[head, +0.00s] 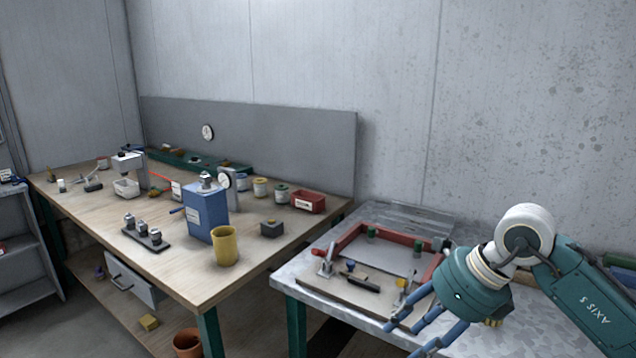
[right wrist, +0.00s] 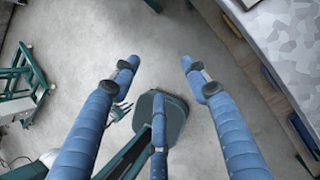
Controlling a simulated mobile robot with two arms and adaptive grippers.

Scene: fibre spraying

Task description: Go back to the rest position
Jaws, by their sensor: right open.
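My right gripper (head: 428,322) is in the head view at the lower right, its blue fingers pointing down and left over the front edge of the metal-topped table (head: 330,297). In the right wrist view the blue fingers of my right gripper (right wrist: 158,72) are spread apart with nothing between them. Below them is bare grey floor (right wrist: 150,38). My left gripper is not in the head view.
A wooden workbench (head: 185,275) carries a blue box (head: 207,215), a yellow cup (head: 226,246) and a red bin (head: 308,202). A red frame (head: 385,236) lies on the metal-topped table. A green wheeled frame (right wrist: 25,85) stands on the floor.

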